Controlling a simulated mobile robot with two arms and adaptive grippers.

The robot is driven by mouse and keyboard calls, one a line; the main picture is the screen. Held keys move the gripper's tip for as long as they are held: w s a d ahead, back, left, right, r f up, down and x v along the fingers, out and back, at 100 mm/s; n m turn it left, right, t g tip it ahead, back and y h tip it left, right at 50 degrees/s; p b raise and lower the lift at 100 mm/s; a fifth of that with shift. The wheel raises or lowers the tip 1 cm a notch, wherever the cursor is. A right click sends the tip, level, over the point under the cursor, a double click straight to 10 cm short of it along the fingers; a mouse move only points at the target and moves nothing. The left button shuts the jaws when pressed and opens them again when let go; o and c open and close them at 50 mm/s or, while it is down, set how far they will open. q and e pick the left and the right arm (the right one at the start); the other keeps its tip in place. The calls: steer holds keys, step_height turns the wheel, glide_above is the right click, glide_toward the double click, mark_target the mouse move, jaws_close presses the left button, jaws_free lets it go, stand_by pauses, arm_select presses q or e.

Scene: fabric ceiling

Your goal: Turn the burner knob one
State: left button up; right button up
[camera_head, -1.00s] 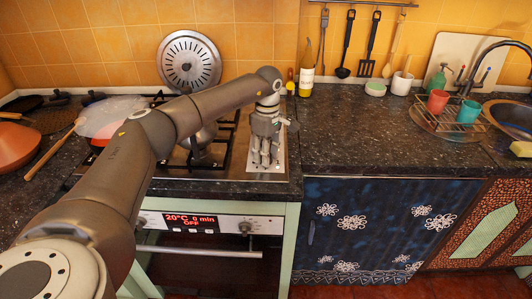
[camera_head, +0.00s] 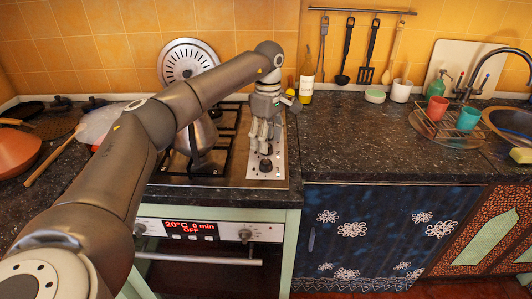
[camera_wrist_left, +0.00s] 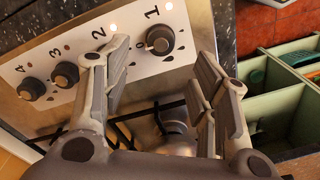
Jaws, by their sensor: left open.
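The burner knob one (camera_wrist_left: 160,40) is a dark round knob beside the printed 1 on the metal panel in the wrist view. It appears as the front knob on the hob's right side in the head view (camera_head: 266,166). My left gripper (camera_head: 264,146) hangs over this panel, behind the front knob in the head view. Its fingers (camera_wrist_left: 163,60) are spread and empty, and knob one shows between and beyond their tips, apparently untouched. Knob two (camera_wrist_left: 97,51) is partly hidden by a finger. My right gripper is in neither view.
Knob three (camera_wrist_left: 65,75) and knob four (camera_wrist_left: 30,88) lie farther along the panel. A metal pot (camera_head: 197,135) stands on the hob left of the gripper. A bottle (camera_head: 306,80) stands behind at the right. The worktop (camera_head: 370,145) to the right is clear.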

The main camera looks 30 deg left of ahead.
arm_select(q)
steer(key=shift+w+r, duration=0.1)
steer(key=shift+r, duration=2.1)
